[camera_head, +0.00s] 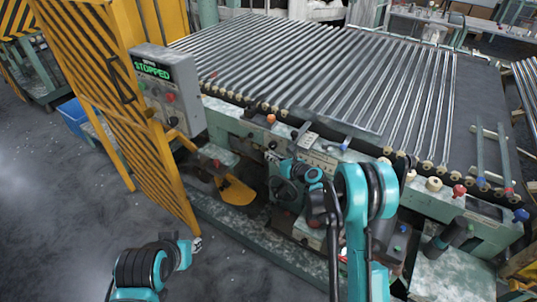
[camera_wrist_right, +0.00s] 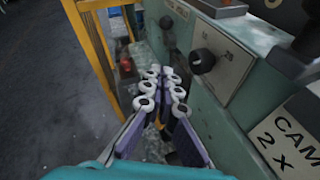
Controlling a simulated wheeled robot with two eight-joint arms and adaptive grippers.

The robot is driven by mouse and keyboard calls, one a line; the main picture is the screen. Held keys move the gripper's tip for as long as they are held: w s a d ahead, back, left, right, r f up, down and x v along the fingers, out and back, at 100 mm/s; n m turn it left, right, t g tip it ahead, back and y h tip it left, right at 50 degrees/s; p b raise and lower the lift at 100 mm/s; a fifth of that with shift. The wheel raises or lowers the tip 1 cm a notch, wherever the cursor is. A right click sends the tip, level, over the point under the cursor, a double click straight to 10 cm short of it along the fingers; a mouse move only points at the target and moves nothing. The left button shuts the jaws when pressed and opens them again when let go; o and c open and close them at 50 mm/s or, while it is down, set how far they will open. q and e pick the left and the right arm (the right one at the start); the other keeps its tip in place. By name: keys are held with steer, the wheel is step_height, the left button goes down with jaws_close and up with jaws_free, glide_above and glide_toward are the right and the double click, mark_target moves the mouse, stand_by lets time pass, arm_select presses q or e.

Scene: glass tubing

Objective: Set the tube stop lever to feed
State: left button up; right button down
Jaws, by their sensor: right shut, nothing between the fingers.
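My right gripper (camera_head: 273,160) is at the machine's front panel, below the labelled plate, and is partly hidden by its own wrist. In the right wrist view its purple-padded fingers (camera_wrist_right: 160,75) with white rollers are together and empty, beside the green panel. A black knob (camera_wrist_right: 203,61) on a light plate is just right of the fingers, apart from them. A lever with a blue grip (camera_head: 345,145) stands on the front edge. No readable label shows which part is the tube stop lever. My left gripper (camera_head: 194,244) is low at the left, away from the machine, its fingers unclear.
A control box (camera_head: 165,85) reads STOPPED. A yellow striped guard (camera_head: 115,95) stands left of the machine. Metal tubes (camera_head: 310,75) cover the bed. Red and blue knobs line the right front (camera_head: 459,190).

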steer(key=b, duration=0.2)
glide_toward(249, 139)
step_height(249, 139, down, 3)
steer(key=shift+w+a+r+b, duration=0.2)
steer(key=shift+w+a+r, duration=0.15)
steer(key=shift+w, duration=0.25)
steer(key=shift+w+a+r+b, duration=0.25)
steer(key=shift+w+a, duration=0.2)
steer(key=shift+w, duration=0.15)
steer(key=shift+w+a+r+b, duration=0.2)
steer(key=shift+w+a+r, duration=0.15)
steer(key=shift+w, duration=0.3)
steer(key=shift+r, duration=0.1)
